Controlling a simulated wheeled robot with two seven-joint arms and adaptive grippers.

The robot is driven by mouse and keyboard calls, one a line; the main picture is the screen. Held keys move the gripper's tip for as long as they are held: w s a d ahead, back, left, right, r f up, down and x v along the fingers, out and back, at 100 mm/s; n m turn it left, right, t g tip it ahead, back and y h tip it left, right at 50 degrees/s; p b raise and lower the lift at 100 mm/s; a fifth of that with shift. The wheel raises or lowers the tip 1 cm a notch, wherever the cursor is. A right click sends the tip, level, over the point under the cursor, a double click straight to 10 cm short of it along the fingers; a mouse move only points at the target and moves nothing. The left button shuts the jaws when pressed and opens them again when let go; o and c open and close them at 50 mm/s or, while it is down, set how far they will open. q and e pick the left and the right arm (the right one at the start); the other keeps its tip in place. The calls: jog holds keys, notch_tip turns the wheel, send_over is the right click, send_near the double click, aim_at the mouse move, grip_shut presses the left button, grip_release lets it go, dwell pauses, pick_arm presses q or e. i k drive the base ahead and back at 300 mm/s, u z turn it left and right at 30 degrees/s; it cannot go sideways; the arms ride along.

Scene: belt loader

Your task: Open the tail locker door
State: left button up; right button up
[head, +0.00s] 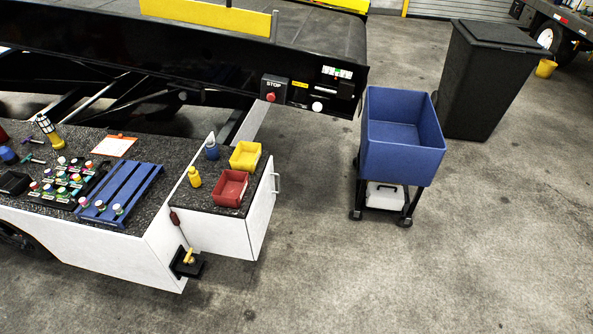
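The tail locker (210,236) is a white box with a dark speckled top at the rear end of the loader, left of centre in the head view. Its door (262,219) seems to be the narrow white face on the right, seen at a steep angle. Neither of my grippers is in view.
A red bin (231,188), a yellow bin (245,155) and bottles stand on the locker top. A blue cart (402,138) stands to the right, with clear concrete floor (320,240) between. A black hitch (187,263) juts out in front. The belt (315,35) runs behind.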

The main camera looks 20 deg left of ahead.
aim_at(259, 212)
jog(key=u, duration=0.3)
jog(key=i, duration=1)
jog(key=u, duration=0.55)
